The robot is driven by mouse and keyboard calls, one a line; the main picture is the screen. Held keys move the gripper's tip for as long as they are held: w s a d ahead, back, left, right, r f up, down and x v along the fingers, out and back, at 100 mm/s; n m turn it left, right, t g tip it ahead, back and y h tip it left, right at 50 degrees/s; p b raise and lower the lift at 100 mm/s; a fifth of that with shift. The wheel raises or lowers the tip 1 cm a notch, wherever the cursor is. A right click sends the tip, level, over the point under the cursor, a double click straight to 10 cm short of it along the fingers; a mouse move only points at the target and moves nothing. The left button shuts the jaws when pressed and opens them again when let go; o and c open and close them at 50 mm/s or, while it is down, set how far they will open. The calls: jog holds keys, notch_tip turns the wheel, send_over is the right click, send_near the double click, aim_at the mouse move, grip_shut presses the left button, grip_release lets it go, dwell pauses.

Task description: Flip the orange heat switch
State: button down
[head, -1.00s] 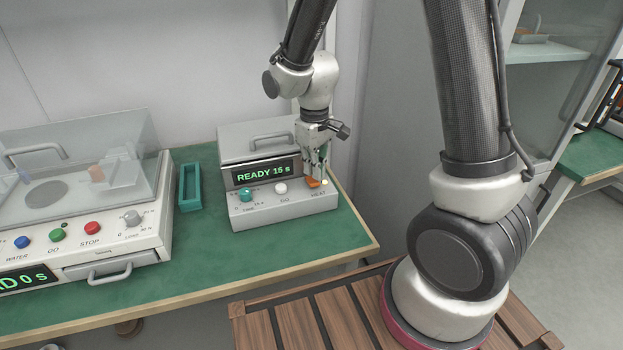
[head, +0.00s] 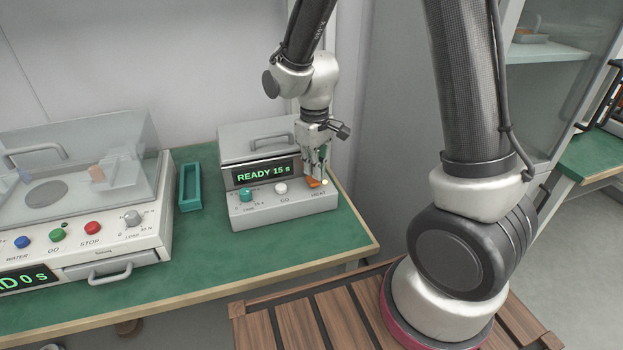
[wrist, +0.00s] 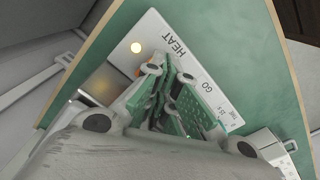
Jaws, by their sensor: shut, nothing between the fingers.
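The orange heat switch (head: 313,182) is on the right end of the small grey device's sloped front panel, above the HEAT label. My gripper (head: 318,174) is shut and empty, pointing down at the switch; I cannot tell whether the tips touch it. In the wrist view my gripper's fingertips (wrist: 168,66) are close together and cover most of the orange switch (wrist: 143,70). A pale yellow lamp (head: 324,182) beside the switch looks lit, and it glows in the wrist view (wrist: 136,47).
The same panel (head: 285,213) carries a teal knob (head: 246,194) and a white GO button (head: 281,188). A teal open tray (head: 190,187) lies to the left. A larger machine (head: 75,215) with a clear lid stands further left. The green tabletop (head: 250,248) in front is clear.

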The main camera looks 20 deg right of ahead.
aim_at(314, 182)
jog(key=shift+f, duration=1.2)
dwell(0.6)
jog(key=shift+r, duration=3.55)
jog(key=s+d+r+m+t, duration=0.4)
jog(key=s+d+r+m, duration=0.2)
jog(key=s+d+r, duration=0.9)
jog(key=s+r, duration=0.2)
jog(key=s, duration=0.2)
jog(key=shift+a, duration=0.15)
